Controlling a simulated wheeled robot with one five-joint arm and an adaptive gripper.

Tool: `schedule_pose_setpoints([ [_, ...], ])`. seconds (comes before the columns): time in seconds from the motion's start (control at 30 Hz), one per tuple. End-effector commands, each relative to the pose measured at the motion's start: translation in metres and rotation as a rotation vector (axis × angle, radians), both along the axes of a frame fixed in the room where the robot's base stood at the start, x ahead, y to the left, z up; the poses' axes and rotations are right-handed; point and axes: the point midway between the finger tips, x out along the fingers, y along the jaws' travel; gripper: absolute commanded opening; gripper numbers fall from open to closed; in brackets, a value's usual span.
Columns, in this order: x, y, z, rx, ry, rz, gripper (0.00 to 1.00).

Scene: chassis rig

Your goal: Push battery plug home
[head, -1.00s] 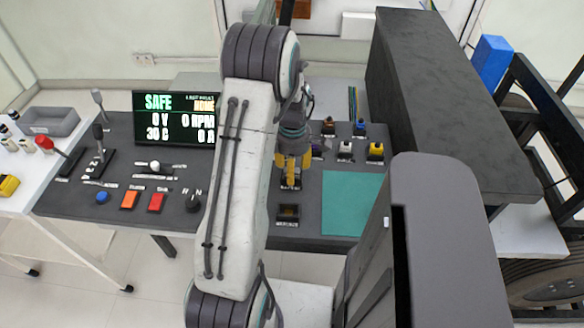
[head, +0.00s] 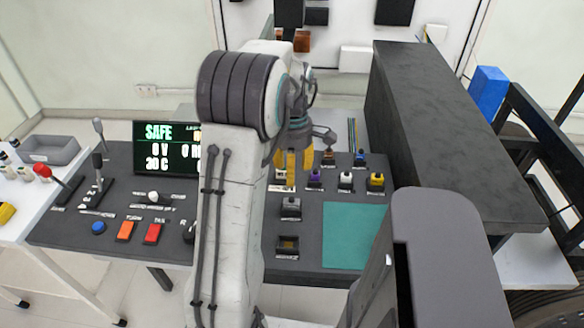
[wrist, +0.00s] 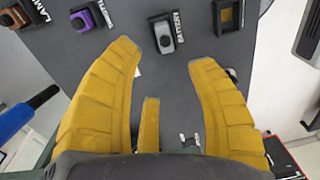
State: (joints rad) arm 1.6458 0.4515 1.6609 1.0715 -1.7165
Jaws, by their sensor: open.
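A grey plug (head: 290,207) sits in a dark socket on the grey panel in the head view. It also shows in the wrist view (wrist: 165,38), beyond the fingertips; its label looks like "BATTERY" but is hard to read. I cannot tell how deep the plug is seated. My gripper (head: 293,168), with yellow fingers, is over the panel behind the plug in the head view. The plug is not gripped.
Purple (head: 314,178), white (head: 345,181) and yellow (head: 377,181) plugs stand to the right. A teal mat (head: 352,237) lies at front right. A large dark box (head: 440,130) rises at right. A display (head: 165,148) stands left.

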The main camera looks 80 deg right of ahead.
Motion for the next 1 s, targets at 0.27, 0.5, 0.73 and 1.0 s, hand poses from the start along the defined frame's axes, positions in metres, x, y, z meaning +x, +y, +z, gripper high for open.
schedule_pose_setpoints([
  [0.27, 0.0001, 0.0001, 0.0124, 0.001, 0.0, 0.0, 0.52],
  [0.5, 0.0001, 0.0002, 0.013, 0.001, 0.0, 0.0, 0.52],
  [0.73, 0.0001, 0.0002, 0.0128, 0.001, 0.0, 0.0, 0.52],
  [1.0, 0.0001, 0.0001, 0.0127, 0.001, 0.0, 0.0, 0.52],
])
